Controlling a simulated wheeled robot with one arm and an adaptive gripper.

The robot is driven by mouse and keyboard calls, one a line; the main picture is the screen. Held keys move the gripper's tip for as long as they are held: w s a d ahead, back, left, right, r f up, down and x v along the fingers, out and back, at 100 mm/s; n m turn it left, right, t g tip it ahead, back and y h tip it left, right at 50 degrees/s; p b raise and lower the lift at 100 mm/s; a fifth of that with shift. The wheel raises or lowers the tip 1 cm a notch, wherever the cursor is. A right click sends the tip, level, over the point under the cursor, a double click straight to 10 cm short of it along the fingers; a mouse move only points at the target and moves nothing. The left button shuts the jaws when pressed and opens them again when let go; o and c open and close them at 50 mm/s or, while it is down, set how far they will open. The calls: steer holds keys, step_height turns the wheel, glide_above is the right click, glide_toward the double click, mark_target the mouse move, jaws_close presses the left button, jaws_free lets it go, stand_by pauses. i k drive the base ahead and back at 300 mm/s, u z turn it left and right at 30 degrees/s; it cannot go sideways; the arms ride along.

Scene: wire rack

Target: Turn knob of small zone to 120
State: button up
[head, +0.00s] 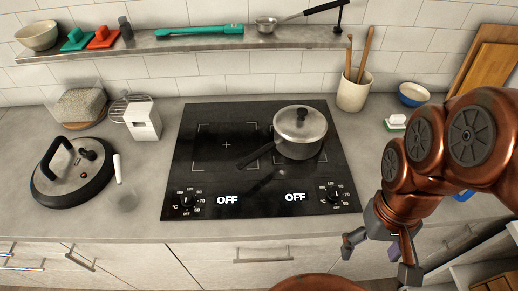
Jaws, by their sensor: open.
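The black cooktop (225,112) lies on the counter with two marked zones. Its left knob (187,200) and right knob (327,194) sit at the front edge, each ringed by temperature marks too small to read fully. Both displays, left (228,200) and right (295,197), read OFF. The left zone (226,145) is bare; a lidded pot (300,137) stands on the right one. My gripper (380,260) is open and empty, in front of the counter, right of and lower than the right knob, touching neither knob.
A large black-rimmed lid (72,174) and a white block (143,121) are on the left counter. A utensil crock (353,92) and blue bowl (413,95) stand at the back right. The pot's handle (255,156) points front left. The counter strip before the cooktop is clear.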

mark_target(335, 193)
steer(key=k, duration=1.2)
steer(key=u, duration=0.7)
steer(key=i, duration=0.95)
steer(key=z, duration=0.3)
